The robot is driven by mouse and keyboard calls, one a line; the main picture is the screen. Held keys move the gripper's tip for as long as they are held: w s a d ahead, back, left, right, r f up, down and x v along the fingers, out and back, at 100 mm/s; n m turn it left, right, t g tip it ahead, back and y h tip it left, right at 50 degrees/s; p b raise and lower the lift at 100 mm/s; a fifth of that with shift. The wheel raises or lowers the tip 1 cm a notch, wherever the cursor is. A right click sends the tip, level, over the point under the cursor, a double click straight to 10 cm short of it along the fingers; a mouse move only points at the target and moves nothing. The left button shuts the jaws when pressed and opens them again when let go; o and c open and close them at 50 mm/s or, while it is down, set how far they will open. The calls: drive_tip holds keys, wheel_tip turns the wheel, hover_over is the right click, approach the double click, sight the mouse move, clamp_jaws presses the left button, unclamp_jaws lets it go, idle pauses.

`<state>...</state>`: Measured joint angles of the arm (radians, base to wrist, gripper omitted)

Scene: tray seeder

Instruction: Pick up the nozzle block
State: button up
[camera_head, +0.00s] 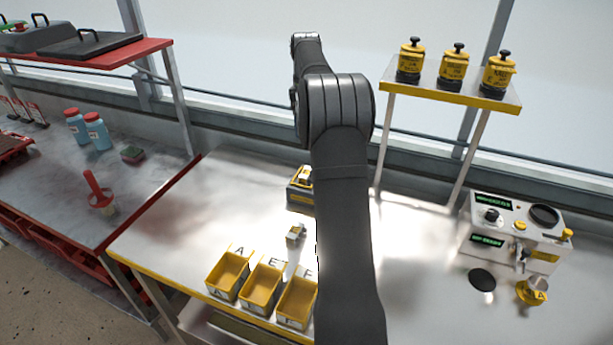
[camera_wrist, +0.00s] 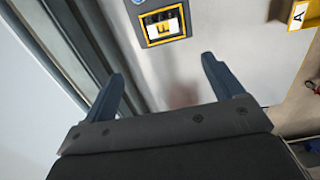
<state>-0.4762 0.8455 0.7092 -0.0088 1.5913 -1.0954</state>
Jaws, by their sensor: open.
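My gripper (camera_wrist: 163,68) is open in the wrist view, its two dark fingers wide apart with nothing between them. Beyond the fingertips, a yellow-framed dark holder (camera_wrist: 148,40) holds a pale block marked E (camera_wrist: 164,27), which looks like the nozzle block. The gripper is apart from it. In the head view the holder (camera_head: 294,196) stands on the metal table, partly hidden by my arm, with the block (camera_head: 305,175) at its top. A smaller grey and yellow piece (camera_head: 296,232) lies nearer the bins; I cannot tell what it is.
Yellow bins marked A (camera_head: 222,291), E (camera_head: 256,304) and F (camera_head: 290,316) line the table's front edge. A control machine (camera_head: 513,232) stands right, beside a yellow knobbed piece (camera_head: 532,291). A raised shelf (camera_head: 455,95) carries yellow canisters. The table (camera_head: 215,215) is clear left of the holder.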

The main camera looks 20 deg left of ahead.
wheel_tip(320, 180, down, 12)
drive_tip(key=f, duration=0.4)
drive_tip(key=shift+s+d, duration=0.35)
drive_tip(key=shift+s, duration=0.05)
drive_tip(key=shift+f, duration=0.6)
drive_tip(key=c, duration=1.2)
drive_tip(key=shift+r, duration=0.1)
drive_tip(key=shift+r, duration=0.6)
wheel_tip(320, 180, up, 3)
drive_tip(key=shift+w+f, duration=0.1)
drive_tip(key=shift+f, duration=0.1)
drive_tip(key=d+r, duration=0.2)
drive_tip(key=d, duration=0.2)
drive_tip(key=d+r, duration=0.2)
drive_tip(key=d, duration=0.1)
drive_tip(key=s+d+r, duration=0.1)
drive_tip(key=d+r, duration=0.2)
drive_tip(key=d, duration=0.1)
drive_tip(key=shift+d, duration=0.3)
